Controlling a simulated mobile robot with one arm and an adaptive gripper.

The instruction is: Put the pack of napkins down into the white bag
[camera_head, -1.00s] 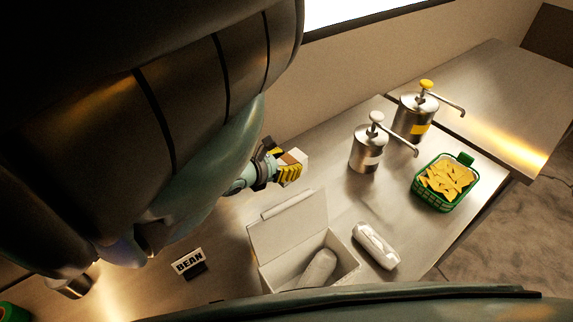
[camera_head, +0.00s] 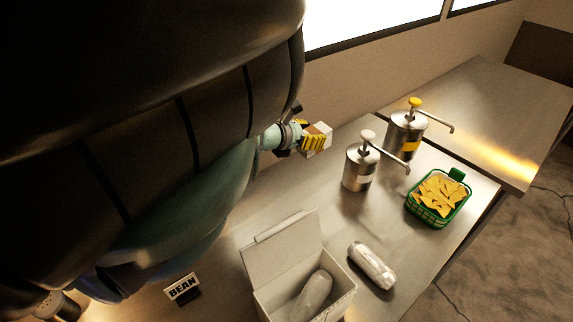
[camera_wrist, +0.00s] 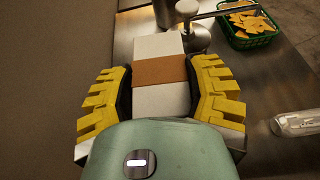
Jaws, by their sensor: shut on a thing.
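The pack of napkins (camera_wrist: 160,47), white with a brown band, is between the yellow fingers of my gripper (camera_wrist: 160,90) in the wrist view. In the head view my gripper (camera_head: 312,142) holds the pack (camera_head: 322,130) up above the metal counter, left of the pump dispensers. My gripper is shut on it. No white bag can be made out in either view. An open white box (camera_head: 290,250) with a wrapped roll (camera_head: 313,293) inside stands on the counter.
A second wrapped roll (camera_head: 371,265) lies right of the box. Two pump dispensers (camera_head: 360,168) (camera_head: 405,135) and a green basket of chips (camera_head: 437,198) stand farther right. A BEAN sign (camera_head: 183,288) is at left. The counter between box and dispensers is clear.

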